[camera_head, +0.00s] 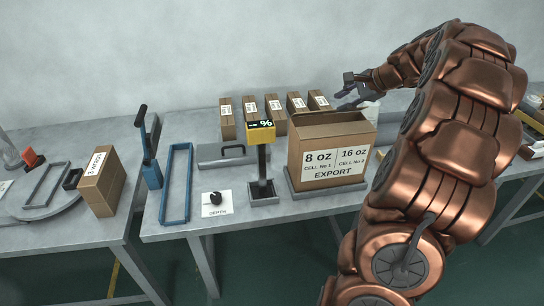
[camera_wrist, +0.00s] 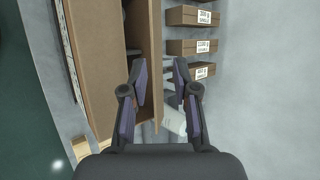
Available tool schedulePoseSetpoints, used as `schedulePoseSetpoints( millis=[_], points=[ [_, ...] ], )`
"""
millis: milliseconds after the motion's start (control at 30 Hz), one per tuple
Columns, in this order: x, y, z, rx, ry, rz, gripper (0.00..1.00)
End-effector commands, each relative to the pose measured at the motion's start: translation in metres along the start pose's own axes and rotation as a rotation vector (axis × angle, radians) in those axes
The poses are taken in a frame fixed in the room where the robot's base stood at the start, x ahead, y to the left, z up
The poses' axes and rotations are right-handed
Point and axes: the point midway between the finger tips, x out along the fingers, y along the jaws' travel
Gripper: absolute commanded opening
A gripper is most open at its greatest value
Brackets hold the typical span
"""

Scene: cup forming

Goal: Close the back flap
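The brown EXPORT box (camera_head: 331,157) stands on a dark base on the table, its top at least partly open. Its back flap (camera_head: 330,118) appears to stand up along the rear edge. In the wrist view the box (camera_wrist: 97,60) fills the left side, and the upright flap (camera_wrist: 155,50) runs beside a dark gap. My gripper (camera_head: 352,88) is behind and above the box's back right corner. In the wrist view my gripper (camera_wrist: 160,66) is open, with its fingers apart on either side of the flap's line. I cannot tell whether they touch it.
Several small labelled cartons (camera_head: 274,112) stand in a row behind the box. A yellow-topped post (camera_head: 261,135) stands just left of it. A white object (camera_wrist: 172,122) lies near the box's back right. A blue frame (camera_head: 177,185) lies further left.

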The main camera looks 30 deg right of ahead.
Motion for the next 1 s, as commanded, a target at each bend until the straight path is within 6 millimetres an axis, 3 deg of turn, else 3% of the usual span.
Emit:
schedulePoseSetpoints(
  millis=[467,1000],
  points=[
    [0.019,0.019,0.077,-0.176,-0.075,0.116,0.29],
    [0.027,0.055,0.155,-0.381,-0.152,0.253,0.29]
  ],
)
